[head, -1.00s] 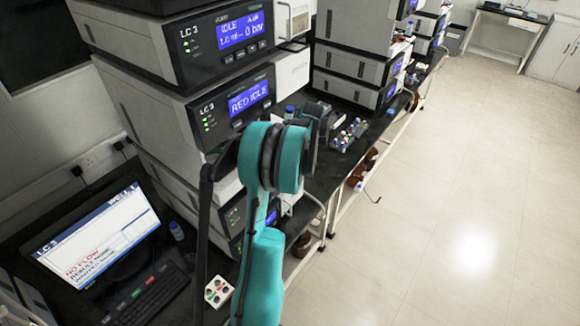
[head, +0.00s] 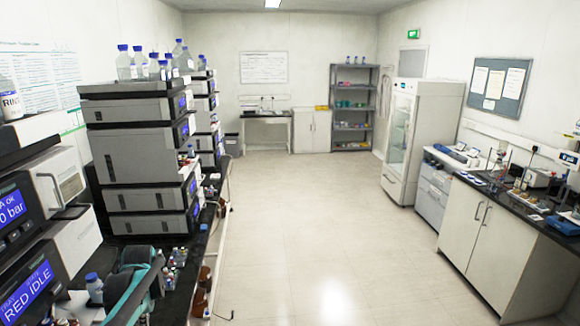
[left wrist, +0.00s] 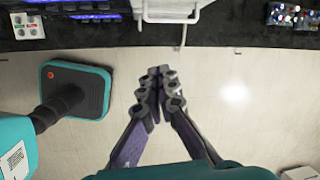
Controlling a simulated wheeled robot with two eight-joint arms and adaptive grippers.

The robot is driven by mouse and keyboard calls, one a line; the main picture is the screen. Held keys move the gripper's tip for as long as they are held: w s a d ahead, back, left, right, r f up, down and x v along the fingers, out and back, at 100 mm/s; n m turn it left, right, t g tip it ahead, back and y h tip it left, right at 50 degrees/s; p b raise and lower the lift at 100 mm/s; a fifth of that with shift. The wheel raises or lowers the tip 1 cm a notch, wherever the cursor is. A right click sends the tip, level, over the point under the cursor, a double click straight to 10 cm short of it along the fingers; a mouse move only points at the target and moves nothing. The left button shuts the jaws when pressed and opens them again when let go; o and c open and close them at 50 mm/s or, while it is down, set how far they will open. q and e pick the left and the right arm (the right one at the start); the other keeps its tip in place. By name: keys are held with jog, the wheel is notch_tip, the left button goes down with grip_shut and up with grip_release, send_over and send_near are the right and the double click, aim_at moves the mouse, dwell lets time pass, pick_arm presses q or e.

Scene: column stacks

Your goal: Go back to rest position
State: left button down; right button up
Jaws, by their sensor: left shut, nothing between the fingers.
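My left gripper (left wrist: 160,92) shows in the left wrist view with its two fingers together and nothing between them. It points over the pale floor, just short of the black bench edge at the top of that view. In the head view a teal and black part of my left arm (head: 135,285) shows at the bottom left, in front of the bench; the gripper itself cannot be made out there. My right gripper is in neither view.
A column stack (head: 40,235) with a blue "RED IDLE" screen stands at the near left. Another stack (head: 135,150) stands beyond it. In the left wrist view, small vials (left wrist: 290,16) sit on the bench. The central floor (head: 290,220) is clear. A right-hand counter (head: 490,235) carries equipment.

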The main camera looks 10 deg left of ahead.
pick_arm(q)
jog(key=s+d+f+n+t+h+b, duration=0.1)
jog(key=s+d+f+n+b, duration=0.3)
jog(key=d, duration=0.5)
jog(key=s+d+f+n+t+h+b, duration=0.1)
jog(key=s+d+f+n+t+b, duration=0.2)
jog(key=d, duration=0.7)
jog(key=s+d+f+n+t+b, duration=0.2)
jog(key=s+d+f+n+b, duration=0.3)
jog(key=d, duration=0.5)
jog(key=s+b, duration=0.2)
jog(key=s, duration=0.1)
jog(key=shift+d+f+n+h, duration=0.2)
jog(key=shift+f+n+h, duration=0.2)
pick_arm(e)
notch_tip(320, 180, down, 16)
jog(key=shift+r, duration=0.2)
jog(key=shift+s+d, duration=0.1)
